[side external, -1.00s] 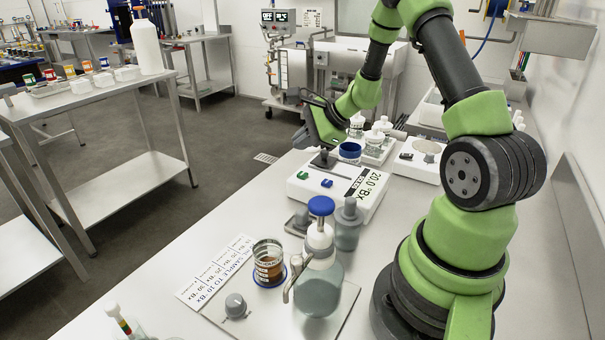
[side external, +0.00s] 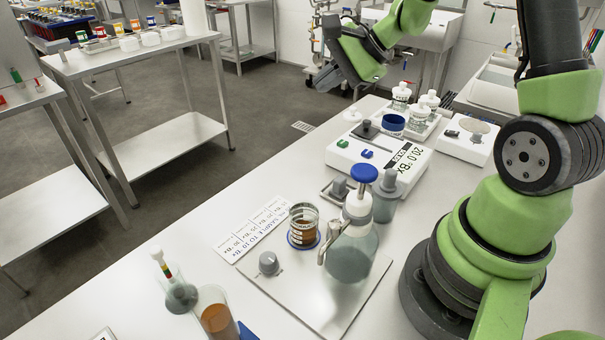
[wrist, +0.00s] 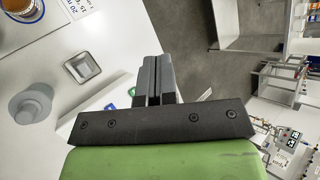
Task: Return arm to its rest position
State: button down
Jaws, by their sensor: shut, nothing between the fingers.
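My gripper (side external: 335,52) is raised in the air at the top of the side view, beyond the far end of the bench and above floor level. In the wrist view its two dark fingers (wrist: 151,70) lie together with nothing between them. The white instrument box (side external: 375,158) marked 20.0 °BX stands on the bench, apart from the gripper. A glass jar of brown sample (side external: 303,226) stands by a dispenser bottle with a blue cap (side external: 352,250).
The bench (side external: 205,262) holds a flask (side external: 180,294), an amber-filled vessel (side external: 217,318), a grey pump bottle (side external: 385,198) and several white-lidded jars (side external: 401,97). A steel table (side external: 140,58) stands at left across open floor (side external: 255,125). A sink (side external: 425,35) is behind.

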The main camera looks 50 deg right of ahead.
jog(key=s+a+r+n+g+y, duration=0.1)
jog(key=s+a+r+n+g, duration=0.1)
jog(key=s+a+r+n, duration=0.65)
jog(key=s+a+r+n+h, duration=0.2)
jog(key=s+n, duration=0.4)
jog(key=s, duration=0.4)
jog(key=shift+a+n+t+h, duration=0.35)
jog(key=shift+a+t+h, duration=0.05)
jog(key=shift+a, duration=0.5)
